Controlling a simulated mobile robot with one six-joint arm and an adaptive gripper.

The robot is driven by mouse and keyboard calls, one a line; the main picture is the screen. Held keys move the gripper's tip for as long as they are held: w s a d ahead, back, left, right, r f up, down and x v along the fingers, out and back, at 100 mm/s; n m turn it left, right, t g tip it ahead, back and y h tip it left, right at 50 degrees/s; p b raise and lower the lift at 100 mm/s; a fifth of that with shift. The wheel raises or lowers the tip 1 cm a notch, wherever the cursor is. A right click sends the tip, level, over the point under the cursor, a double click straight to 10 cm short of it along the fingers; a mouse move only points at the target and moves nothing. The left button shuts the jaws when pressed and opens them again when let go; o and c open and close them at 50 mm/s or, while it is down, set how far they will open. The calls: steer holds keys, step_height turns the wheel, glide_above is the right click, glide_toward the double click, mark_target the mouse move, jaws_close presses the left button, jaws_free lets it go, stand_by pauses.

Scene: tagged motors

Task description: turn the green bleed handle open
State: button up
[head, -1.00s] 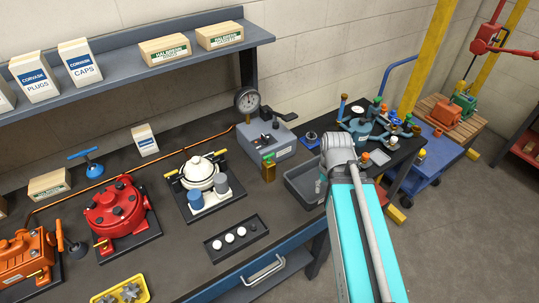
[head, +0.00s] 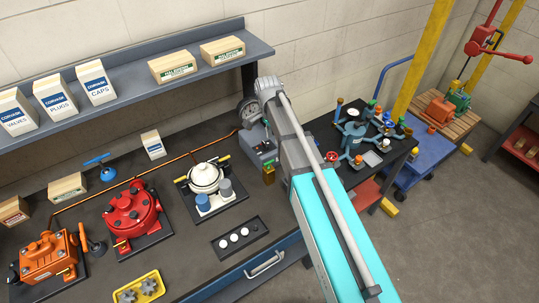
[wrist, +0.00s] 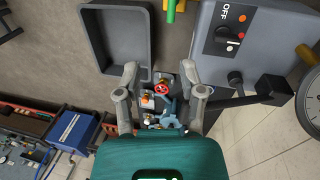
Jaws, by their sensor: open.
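The green bleed handle (wrist: 171,10) shows at the top edge of the wrist view as a short green bar by a brass-yellow fitting, partly cut off by the frame. In the head view a small brass block (head: 268,176) stands in front of the grey control box (head: 258,143), beside my arm. My gripper (wrist: 160,69) is open in the wrist view, with nothing between its fingers. The handle lies beyond the fingertips, apart from them. In the head view my arm hides the gripper.
The grey box with an OFF knob (wrist: 228,35) is at upper right in the wrist view, with a gauge (wrist: 312,97) beside it. An empty grey tray (wrist: 91,40) lies at upper left. In the head view, red (head: 130,213) and white (head: 205,178) units stand left on the bench.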

mark_target(272, 161)
steer(key=shift+w+a+r+m, duration=0.25)
steer(key=shift+a, duration=0.25)
steer(key=shift+w+a+r+m, duration=0.25)
steer(key=shift+a, duration=0.2)
steer(key=shift+f, duration=0.15)
steer(key=f+b, duration=0.4)
steer(key=s+d+f+b, duration=0.1)
steer(key=f+b, duration=0.3)
steer(key=s+f+b, duration=0.1)
steer(key=f+b, duration=0.4)
steer(key=shift+s+d+f, duration=0.1)
steer(key=shift+d, duration=0.15)
stand_by(0.4)
